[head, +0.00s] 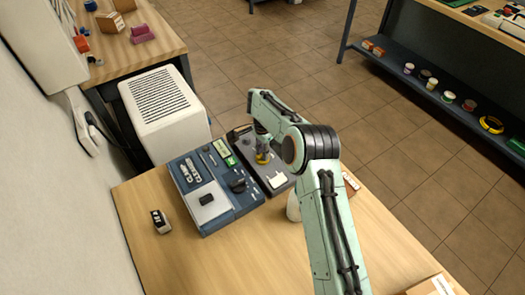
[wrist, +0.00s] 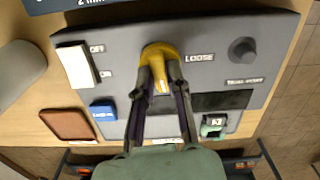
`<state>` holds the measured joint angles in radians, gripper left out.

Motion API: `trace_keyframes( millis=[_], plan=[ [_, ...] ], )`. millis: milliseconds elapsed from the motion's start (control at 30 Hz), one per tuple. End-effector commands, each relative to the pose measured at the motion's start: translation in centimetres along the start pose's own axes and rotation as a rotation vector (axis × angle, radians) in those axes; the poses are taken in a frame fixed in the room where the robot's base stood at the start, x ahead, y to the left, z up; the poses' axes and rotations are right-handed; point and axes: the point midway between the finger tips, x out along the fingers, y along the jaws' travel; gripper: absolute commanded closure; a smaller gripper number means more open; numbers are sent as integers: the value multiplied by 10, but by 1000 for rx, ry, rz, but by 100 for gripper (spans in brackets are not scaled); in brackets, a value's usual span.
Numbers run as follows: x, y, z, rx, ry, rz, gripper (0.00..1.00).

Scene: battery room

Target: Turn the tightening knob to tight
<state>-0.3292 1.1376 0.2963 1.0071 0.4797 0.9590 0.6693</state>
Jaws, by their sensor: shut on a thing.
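The tightening knob (wrist: 158,52) is yellow and stands on a dark grey panel (wrist: 215,30) in the wrist view. In the head view the yellow knob (head: 262,158) shows on the dark panel at the right of the blue-grey unit. My gripper (wrist: 160,82) reaches it from below in the wrist view, with one dark finger on each side, shut on it. The word LOOSE is readable just right of the knob. No TIGHT label is readable; the fingers cover part of the panel. A pale mark shows on the knob between the fingers, but its pointing direction is unclear.
The panel also has a white OFF/ON switch (wrist: 76,66), a blue button (wrist: 103,111), a dark round knob (wrist: 242,50) and a small green part (wrist: 214,125). The blue-grey unit (head: 232,207) sits beside it. Bare tabletop (head: 215,262) lies in front.

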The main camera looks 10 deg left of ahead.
Motion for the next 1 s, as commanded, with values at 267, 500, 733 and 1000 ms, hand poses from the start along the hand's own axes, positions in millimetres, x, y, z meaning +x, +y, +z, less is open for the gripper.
trace_keyframes(
  millis=[267,500,733,1000],
  plan=[
    [1,0,1,86,-1,1,100],
    [1,0,1,105,-1,1,100],
    [2,0,1,104,-1,1,100],
    [1,0,0,104,-1,1,60]
  ],
)
